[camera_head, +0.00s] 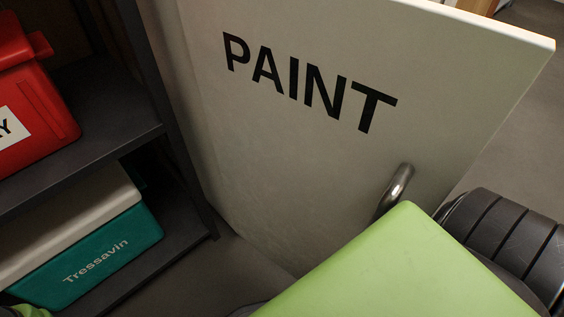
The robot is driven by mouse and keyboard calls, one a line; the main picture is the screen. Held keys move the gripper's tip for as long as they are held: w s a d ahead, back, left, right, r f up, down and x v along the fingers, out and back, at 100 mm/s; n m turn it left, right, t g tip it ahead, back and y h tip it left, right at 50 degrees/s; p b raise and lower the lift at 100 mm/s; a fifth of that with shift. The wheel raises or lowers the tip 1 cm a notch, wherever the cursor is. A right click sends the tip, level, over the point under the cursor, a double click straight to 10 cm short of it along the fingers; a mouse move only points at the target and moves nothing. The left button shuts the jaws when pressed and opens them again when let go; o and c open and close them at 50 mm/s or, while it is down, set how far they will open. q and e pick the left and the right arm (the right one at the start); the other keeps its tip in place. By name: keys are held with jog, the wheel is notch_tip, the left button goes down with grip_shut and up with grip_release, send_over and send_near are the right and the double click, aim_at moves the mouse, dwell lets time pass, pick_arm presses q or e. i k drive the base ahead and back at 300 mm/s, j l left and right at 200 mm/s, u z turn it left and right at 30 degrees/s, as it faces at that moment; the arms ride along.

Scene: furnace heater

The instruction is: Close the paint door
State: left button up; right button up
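The paint door (300,170) is a pale grey-white panel with black "PAINT" lettering. It stands open at an angle to the dark shelf cabinet, its left side beside the cabinet's upright and its free edge to the upper right. A curved metal handle (397,187) sits on the face that I see, low and toward the right. A green and black link of my arm covers the lower right, in front of the door's bottom part and the handle's lower end. Neither gripper shows, and I cannot tell whether anything touches the door or handle.
The dark cabinet's shelves (100,105) are at the left. A red box (40,110) stands on the upper one. A teal box with a white lid (100,262) stands on the lower one. Grey floor (512,110) shows right of the door.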

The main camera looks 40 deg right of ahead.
aim_at(323, 118)
jog(key=z, duration=1.1)
jog(key=k+l, duration=0.25)
jog(key=l, duration=0.1)
